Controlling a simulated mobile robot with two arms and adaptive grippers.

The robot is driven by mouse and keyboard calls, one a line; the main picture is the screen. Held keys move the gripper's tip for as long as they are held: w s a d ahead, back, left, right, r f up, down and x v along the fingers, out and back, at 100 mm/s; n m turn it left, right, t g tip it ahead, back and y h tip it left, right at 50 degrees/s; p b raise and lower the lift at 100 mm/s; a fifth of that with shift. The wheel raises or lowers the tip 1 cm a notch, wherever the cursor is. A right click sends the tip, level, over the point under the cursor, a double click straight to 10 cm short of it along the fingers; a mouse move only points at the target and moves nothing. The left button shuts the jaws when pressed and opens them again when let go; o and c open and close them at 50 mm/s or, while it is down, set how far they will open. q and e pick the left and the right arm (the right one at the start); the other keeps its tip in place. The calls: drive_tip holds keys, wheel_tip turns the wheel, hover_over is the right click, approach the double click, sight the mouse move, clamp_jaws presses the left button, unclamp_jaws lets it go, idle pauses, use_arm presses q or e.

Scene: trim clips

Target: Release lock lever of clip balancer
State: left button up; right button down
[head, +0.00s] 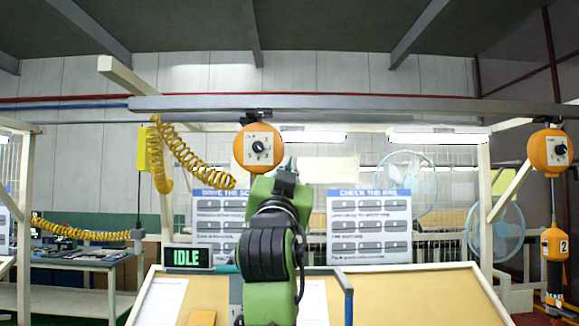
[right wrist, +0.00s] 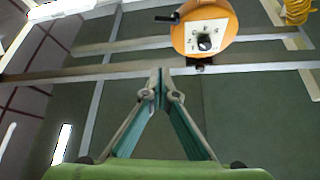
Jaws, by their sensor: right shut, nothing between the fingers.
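An orange balancer (head: 258,148) with a white dial plate hangs from the grey overhead rail above the bench. The right wrist view shows the same balancer (right wrist: 205,28) upside down, with a dark knob (right wrist: 204,43) on its plate and a short black lever (right wrist: 167,18) sticking out from its side. My right gripper (head: 289,163) is raised just below and right of the balancer in the head view. In the wrist view its fingertips (right wrist: 160,84) are together, empty, and apart from the lever. My left gripper is not in view.
A second orange balancer (head: 550,152) hangs at the right, with an orange tool (head: 554,245) marked 2 below it. A yellow coiled hose (head: 190,158) hangs left of the first balancer. The grey rail (head: 350,104) crosses overhead. A sign (head: 187,257) reads IDLE.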

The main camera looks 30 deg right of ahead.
drive_tip(key=p+x, duration=0.7)
drive_tip(key=x, duration=0.3)
drive_tip(key=f, duration=0.2)
drive_tip(key=w+f+p, duration=0.1)
drive_tip(key=f, duration=0.1)
drive_tip(key=shift+w+f, duration=0.1)
drive_tip(key=shift+w, duration=0.1)
drive_tip(key=shift+f, duration=0.1)
